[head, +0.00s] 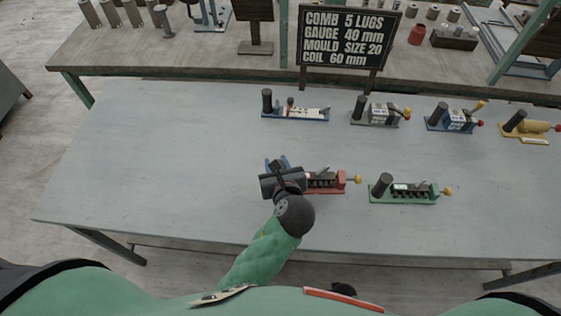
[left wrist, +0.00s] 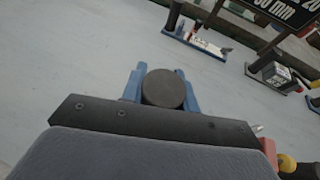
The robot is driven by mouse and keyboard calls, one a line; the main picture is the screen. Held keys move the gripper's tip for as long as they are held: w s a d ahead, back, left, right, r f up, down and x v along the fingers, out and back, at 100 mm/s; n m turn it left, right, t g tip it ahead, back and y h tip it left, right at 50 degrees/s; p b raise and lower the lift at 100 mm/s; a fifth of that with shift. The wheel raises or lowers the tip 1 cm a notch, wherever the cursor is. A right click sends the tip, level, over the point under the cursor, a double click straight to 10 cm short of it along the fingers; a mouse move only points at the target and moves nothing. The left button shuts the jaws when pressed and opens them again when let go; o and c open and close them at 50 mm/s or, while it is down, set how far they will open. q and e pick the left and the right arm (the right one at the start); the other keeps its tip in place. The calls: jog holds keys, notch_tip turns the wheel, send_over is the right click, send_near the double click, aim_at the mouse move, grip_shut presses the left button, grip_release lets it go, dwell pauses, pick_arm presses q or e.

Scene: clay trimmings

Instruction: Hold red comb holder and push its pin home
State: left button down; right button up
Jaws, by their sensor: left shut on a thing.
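The red comb holder (head: 338,189) stands on the near middle of the grey table, with a toothed dark comb (head: 322,179) and a yellow-knobbed pin (head: 357,180) at its right end. The yellow knob also shows at the lower right of the left wrist view (left wrist: 287,163). My left gripper (head: 278,163) is at the holder's left end. In the left wrist view its blue fingers (left wrist: 163,84) are shut on either side of the round dark top of the holder's post (left wrist: 164,90). My gripper hides the holder's left part. I cannot tell how deep the pin sits.
A green comb holder (head: 404,198) stands close to the right. Blue, grey and yellow holders line the back, including one blue base (head: 297,114). A sign (head: 347,38) stands behind them. The table's left side is clear.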

pick_arm(q)
jog(key=shift+w+a+f+p, duration=0.3)
jog(key=shift+w+a+f, duration=0.05)
jog(key=shift+a+f, duration=0.6)
jog(key=shift+w+a+f+p, duration=0.35)
jog(key=shift+a+f, duration=0.45)
jog(key=shift+a, duration=0.2)
jog(key=shift+w+a+f+p, duration=0.3)
jog(key=shift+a+f, duration=0.6)
jog(key=shift+a, duration=0.05)
pick_arm(e)
jog(key=shift+r, duration=1)
pick_arm(q)
jog(key=shift+w+a+f, duration=0.2)
jog(key=shift+a+f, duration=0.35)
jog(key=shift+f, duration=0.2)
pick_arm(e)
jog(key=shift+r, duration=0.3)
pick_arm(q)
jog(key=shift+p, duration=0.4)
pick_arm(e)
jog(key=shift+r, duration=0.1)
pick_arm(q)
jog(key=shift+r+p, duration=0.1)
jog(key=shift+p, duration=0.45)
pick_arm(e)
jog(key=shift+r, duration=0.6)
